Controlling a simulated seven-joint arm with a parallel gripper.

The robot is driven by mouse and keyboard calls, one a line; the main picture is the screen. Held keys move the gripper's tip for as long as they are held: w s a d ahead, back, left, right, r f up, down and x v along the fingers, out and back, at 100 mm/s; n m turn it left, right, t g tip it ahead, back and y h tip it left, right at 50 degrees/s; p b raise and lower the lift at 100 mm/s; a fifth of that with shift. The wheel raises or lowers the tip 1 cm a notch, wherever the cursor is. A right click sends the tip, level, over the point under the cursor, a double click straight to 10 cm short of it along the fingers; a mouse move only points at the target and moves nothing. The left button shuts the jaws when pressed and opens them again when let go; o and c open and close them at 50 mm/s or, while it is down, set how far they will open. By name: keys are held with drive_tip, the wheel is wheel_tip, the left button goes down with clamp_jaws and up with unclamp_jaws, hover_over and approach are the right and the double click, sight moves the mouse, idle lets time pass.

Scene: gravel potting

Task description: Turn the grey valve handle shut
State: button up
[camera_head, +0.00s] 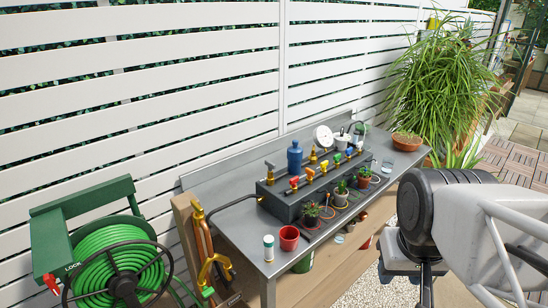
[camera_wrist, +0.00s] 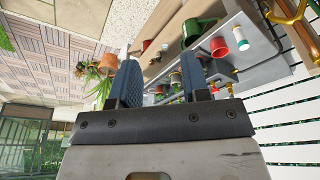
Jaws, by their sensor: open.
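A row of small valves with coloured handles runs along a dark box (camera_head: 283,209) on the metal bench in the head view. A small grey handle (camera_head: 270,165) sits on a brass fitting at the row's left end, apart from the red, orange, blue and yellow handles. Its exact angle is too small to tell. I cannot make out the grey handle in the wrist view. My gripper (camera_wrist: 161,72) shows two blue fingers spread apart with nothing between them. It is away from the valves, and the bench appears beyond the fingers.
The metal bench (camera_head: 228,216) carries a red pot (camera_head: 289,238), a white-and-green cylinder (camera_head: 268,248), a blue bottle (camera_head: 294,157) and several potted plants. A green hose reel (camera_head: 118,265) stands at left. A slatted fence (camera_head: 140,95) closes the back.

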drive_tip(key=shift+c, duration=0.3)
drive_tip(key=w+a+r+n, duration=0.1)
drive_tip(key=w+a+r, duration=0.15)
drive_tip(key=w, duration=0.45)
drive_tip(key=w+a+r+n, duration=0.1)
drive_tip(key=w+r, duration=0.2)
drive_tip(key=w, duration=0.5)
drive_tip(key=n+g, duration=0.3)
drive_tip(key=n, duration=0.4)
hover_over(270, 162)
drive_tip(key=f, duration=0.9)
drive_tip(key=shift+s+d, duration=0.25)
drive_tip(key=shift+w+a+f, duration=0.15)
drive_tip(key=shift+w+a, duration=0.05)
drive_tip(key=shift+a, duration=0.05)
drive_tip(key=shift+f, duration=0.15)
drive_tip(key=shift+f, duration=3.8)
